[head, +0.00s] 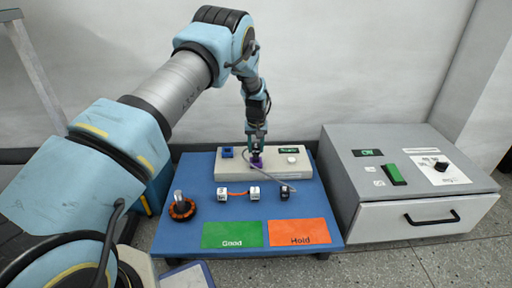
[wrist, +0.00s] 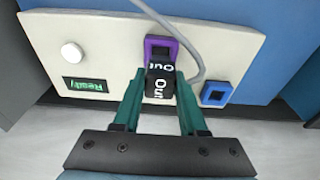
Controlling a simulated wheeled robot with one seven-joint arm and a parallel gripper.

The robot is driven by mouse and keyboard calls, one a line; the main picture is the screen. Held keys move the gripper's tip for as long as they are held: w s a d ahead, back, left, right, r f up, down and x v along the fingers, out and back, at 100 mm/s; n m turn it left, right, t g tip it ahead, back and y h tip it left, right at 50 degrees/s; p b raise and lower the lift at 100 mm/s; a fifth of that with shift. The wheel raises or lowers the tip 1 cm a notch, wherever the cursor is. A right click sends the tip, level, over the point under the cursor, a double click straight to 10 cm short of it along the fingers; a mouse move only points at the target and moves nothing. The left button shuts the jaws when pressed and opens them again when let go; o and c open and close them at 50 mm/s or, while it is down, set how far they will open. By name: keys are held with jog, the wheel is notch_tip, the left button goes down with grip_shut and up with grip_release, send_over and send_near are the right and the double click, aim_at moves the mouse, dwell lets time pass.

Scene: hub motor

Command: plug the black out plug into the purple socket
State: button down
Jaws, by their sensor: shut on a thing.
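My gripper (wrist: 160,100) is shut on the black out plug (wrist: 160,84), which has white "Out" lettering on two faces. The plug is right at the purple socket (wrist: 160,43) and covers its near part; I cannot tell how deep it sits in it. In the head view my gripper (head: 257,143) points down over the purple socket (head: 256,163) on the beige tester box (head: 225,167). The plug is mostly hidden there.
The box carries a blue socket (wrist: 217,94), a white button (wrist: 71,53) and a "Ready" display (wrist: 85,85). A grey cable (wrist: 185,42) passes beside the plug. Several small parts and green and orange mats (head: 232,234) lie on the blue table (head: 180,240). A grey cabinet (head: 400,150) stands right.

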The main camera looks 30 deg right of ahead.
aim_at(256, 154)
dwell(0.4)
jog(key=shift+f, duration=0.6)
jog(key=shift+f+b, duration=0.3)
jog(key=shift+f, duration=0.15)
jog(key=shift+f, duration=0.25)
jog(key=shift+f, duration=0.6)
dwell(3.7)
jog(key=shift+c, duration=1.8)
grip_release()
